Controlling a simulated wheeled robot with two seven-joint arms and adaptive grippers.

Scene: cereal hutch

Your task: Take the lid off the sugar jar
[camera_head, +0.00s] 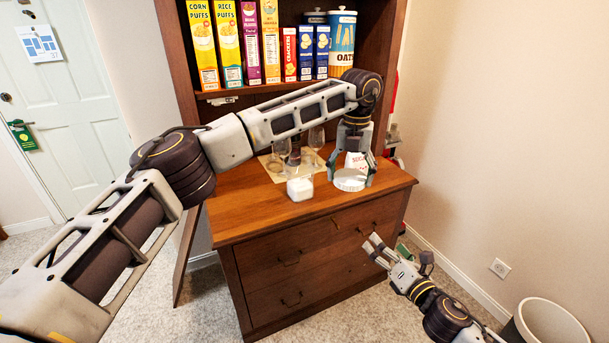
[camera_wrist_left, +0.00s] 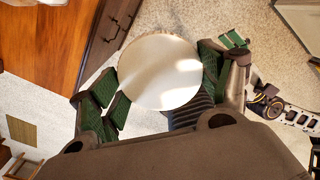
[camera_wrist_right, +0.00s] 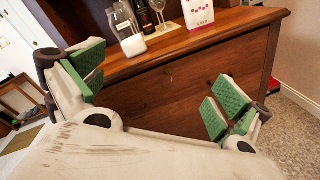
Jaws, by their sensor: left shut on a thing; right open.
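The sugar jar (camera_head: 300,187) is clear glass with white sugar low in it and stands upright on the wooden counter. It also shows in the right wrist view (camera_wrist_right: 133,45). No lid shows on it. My left gripper (camera_head: 350,171) is shut on a round white lid (camera_head: 349,181), to the right of the jar and apart from it, near the counter's front right. The left wrist view shows the lid's flat disc (camera_wrist_left: 160,72) between the green finger pads. My right gripper (camera_head: 374,246) is open and empty, in front of the drawers.
Wine glasses (camera_head: 316,137) and a dark bottle stand on a mat behind the jar. A sugar bag (camera_head: 357,162) stands behind the lid. Cereal boxes (camera_head: 228,45) and an oats canister (camera_head: 342,42) fill the shelf above. The counter's front left (camera_head: 240,220) is clear.

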